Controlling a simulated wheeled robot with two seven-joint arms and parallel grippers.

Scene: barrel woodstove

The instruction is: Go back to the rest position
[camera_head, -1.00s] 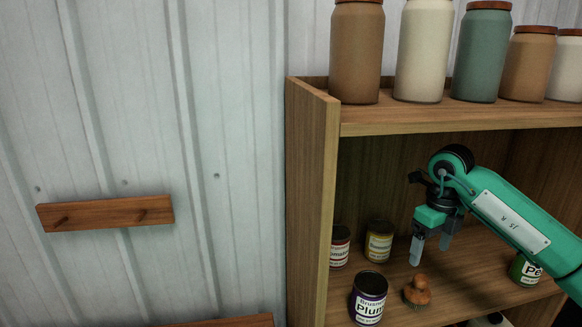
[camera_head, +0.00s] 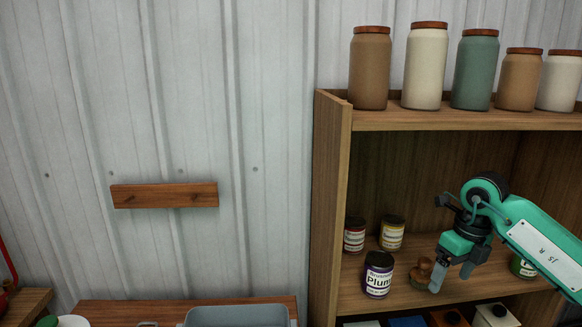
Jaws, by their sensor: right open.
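My right gripper (camera_head: 451,274) is open and empty, with its fingers pointing down in front of the middle shelf of the wooden cabinet. Its arm comes in from the right. My left gripper is not in view.
The wooden cabinet (camera_head: 331,200) holds several cans, including a purple-labelled one (camera_head: 378,275). Several lidded jars stand on its top (camera_head: 428,68). A wooden peg rail (camera_head: 165,194) hangs on the wall. A grey-blue bin (camera_head: 238,316) sits at the bottom.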

